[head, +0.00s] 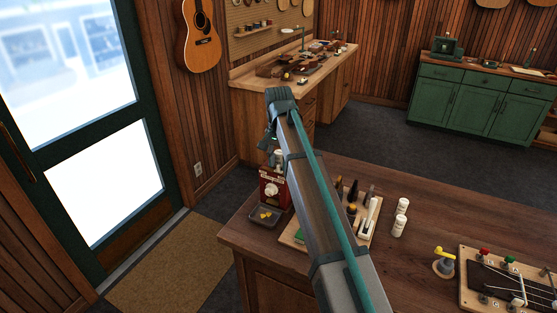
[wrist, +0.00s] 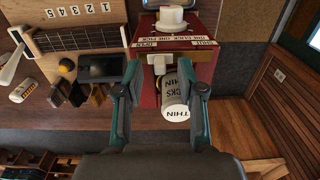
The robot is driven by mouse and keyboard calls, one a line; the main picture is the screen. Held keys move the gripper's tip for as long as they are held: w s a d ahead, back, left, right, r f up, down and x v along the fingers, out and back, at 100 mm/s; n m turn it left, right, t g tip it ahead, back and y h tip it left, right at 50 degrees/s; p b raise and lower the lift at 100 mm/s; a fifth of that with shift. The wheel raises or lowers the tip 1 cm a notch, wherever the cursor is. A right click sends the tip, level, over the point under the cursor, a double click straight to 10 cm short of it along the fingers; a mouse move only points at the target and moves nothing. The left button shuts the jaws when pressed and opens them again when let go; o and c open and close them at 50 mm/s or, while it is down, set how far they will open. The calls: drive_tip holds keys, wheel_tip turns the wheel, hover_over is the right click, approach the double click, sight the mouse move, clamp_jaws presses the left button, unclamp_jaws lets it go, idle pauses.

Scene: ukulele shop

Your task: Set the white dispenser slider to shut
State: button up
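The red pick dispenser (head: 273,190) stands at the left end of the wooden counter, with a round white knob (head: 271,189) on its front. The wrist view shows its red body (wrist: 205,65) and a lettered strip with OPEN at the left and SHUT at the right. A small white part (wrist: 159,64), apparently the slider, is below the strip, nearer OPEN. A white canister (wrist: 175,107) marked THIN is upside down in that view, at the dispenser's top. My gripper (wrist: 160,72) is open above the dispenser, its fingers either side of the white part; contact is unclear.
A dark tray (head: 265,216) with yellow picks sits before the dispenser. The counter's far middle is clear.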

drive_tip(key=shift+f, duration=0.35)
drive_tip(key=shift+c, duration=0.3)
clamp_jaws()
